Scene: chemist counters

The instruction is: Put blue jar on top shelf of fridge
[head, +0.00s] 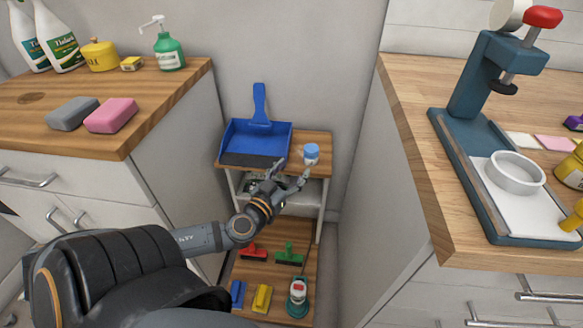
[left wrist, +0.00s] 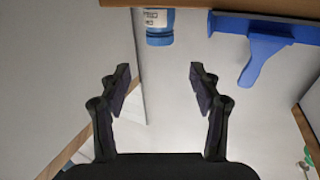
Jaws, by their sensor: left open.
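The blue jar (head: 311,154), with a pale label, stands upright near the front right of a small shelf unit's wooden top (head: 318,138). My left gripper (head: 293,169) is open and empty, just in front of the jar and apart from it. In the left wrist view, which looks upside down, the jar (left wrist: 158,28) shows at the top edge, beyond the spread fingertips (left wrist: 160,74). The fridge is not visible in either view. My right gripper is not in view.
A blue dustpan (head: 257,140) lies beside the jar, to its left in the head view. Wooden counters (head: 150,105) flank the narrow gap, with a press (head: 478,105) on the right one (head: 415,100). Brushes and sponges (head: 262,298) lie on the lower shelf.

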